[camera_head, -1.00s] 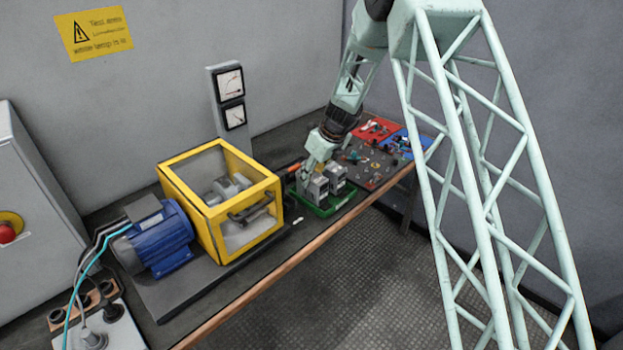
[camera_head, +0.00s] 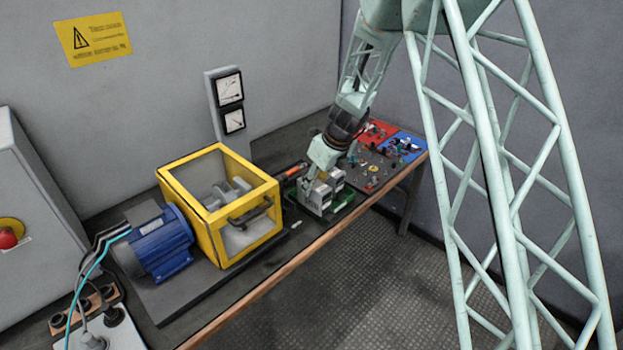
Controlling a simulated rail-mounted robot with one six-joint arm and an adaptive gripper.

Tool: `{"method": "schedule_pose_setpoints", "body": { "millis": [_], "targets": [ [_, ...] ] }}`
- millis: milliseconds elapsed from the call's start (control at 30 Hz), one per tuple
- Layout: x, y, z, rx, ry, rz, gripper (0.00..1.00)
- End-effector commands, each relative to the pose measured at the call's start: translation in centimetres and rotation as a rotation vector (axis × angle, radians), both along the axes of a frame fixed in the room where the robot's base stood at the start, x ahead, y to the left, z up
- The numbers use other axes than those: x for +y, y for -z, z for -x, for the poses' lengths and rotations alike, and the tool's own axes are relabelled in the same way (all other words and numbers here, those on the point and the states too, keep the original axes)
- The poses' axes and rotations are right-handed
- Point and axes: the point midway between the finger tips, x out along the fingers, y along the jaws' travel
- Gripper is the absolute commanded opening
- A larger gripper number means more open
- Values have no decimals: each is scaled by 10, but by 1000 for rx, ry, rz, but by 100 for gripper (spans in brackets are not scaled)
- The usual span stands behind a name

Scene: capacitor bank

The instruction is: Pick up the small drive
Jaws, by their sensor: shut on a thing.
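My gripper (camera_head: 317,186) is at the green tray (camera_head: 343,214) on the bench, pointing down. It is shut on a small grey box-shaped drive (camera_head: 318,199) at the tray's left part. A second similar grey drive (camera_head: 337,179) stands just behind and to the right of it. The gripper's fingers are small in this view and partly merge with the drive. I cannot tell whether the held drive is clear of the tray floor.
A yellow-framed clear box (camera_head: 222,205) and a blue motor (camera_head: 160,243) stand to the left on the bench. A grey meter post (camera_head: 228,105) rises behind. Red (camera_head: 377,131) and blue (camera_head: 403,147) mats with small parts lie beyond the tray. The bench's front edge (camera_head: 290,268) is near.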

Motion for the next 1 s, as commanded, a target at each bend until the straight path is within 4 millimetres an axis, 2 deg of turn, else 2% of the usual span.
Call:
{"method": "schedule_pose_setpoints", "body": {
  "millis": [200, 500, 700, 1000],
  "targets": [
    [-9, -5, 37, 0, 1, 0, 2],
    [-17, -7, 72, 0, 1, 0, 2],
    [-20, -9, 83, -1, 0, 0, 2],
    [-20, -9, 86, -1, 0, 0, 2]
  ]
}}
